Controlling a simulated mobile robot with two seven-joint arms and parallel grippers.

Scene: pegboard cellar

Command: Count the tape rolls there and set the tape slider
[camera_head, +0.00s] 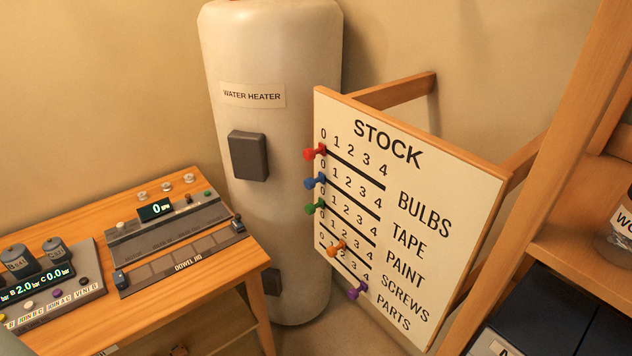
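The white STOCK board (450,190) stands tilted in a wooden frame, with a slot and a 0-to-4 scale for each row. The blue knob (314,182) is at the left, 0 end of the TAPE row. The red knob (315,152) on BULBS and the green knob (315,208) on PAINT are also at the left end. The orange knob (336,248) on SCREWS is a little right of its left end, and the purple knob (356,292) on PARTS is further right. I see no tape rolls. Neither gripper is in view.
A white water heater (270,60) stands behind the board's left edge. A wooden bench (95,222) at left carries a dowel jig (185,255) and a gauge panel (60,300). A wooden shelf (580,245) at right holds a partly seen jar (618,240) above dark bins (550,310).

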